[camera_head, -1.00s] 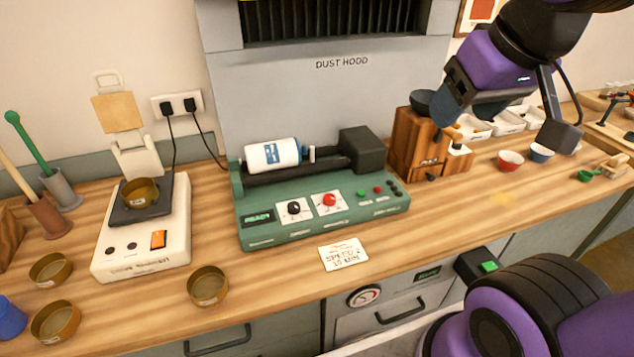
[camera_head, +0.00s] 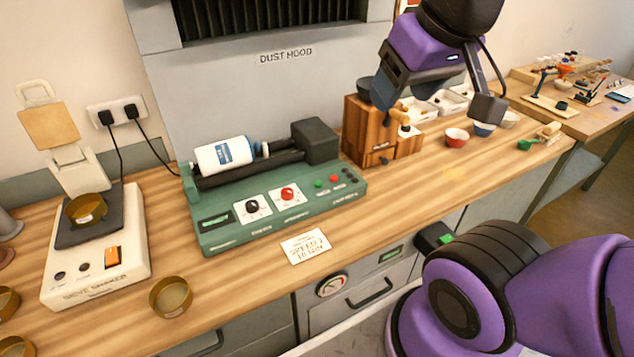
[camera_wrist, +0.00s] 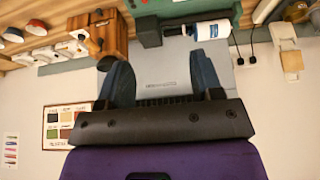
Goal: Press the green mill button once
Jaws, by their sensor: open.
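The green mill (camera_head: 215,240) stands on the bench with a white labelled jar (camera_head: 224,154) lying on its rollers. My gripper (camera_head: 382,92) is raised to the right of the mill, in front of the dust hood and by the wooden grinder. In the wrist view my gripper (camera_wrist: 153,64) has its two dark fingers wide apart with nothing between them. The mill (camera_wrist: 150,32) also shows there at the top; its button cannot be made out.
The wooden grinder (camera_head: 365,130) stands right of the mill. A paper card (camera_head: 305,247) lies in front of it. A sieve shaker (camera_head: 100,285) and brass sieves are on the left. Small bowls (camera_head: 457,138) stand on the right.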

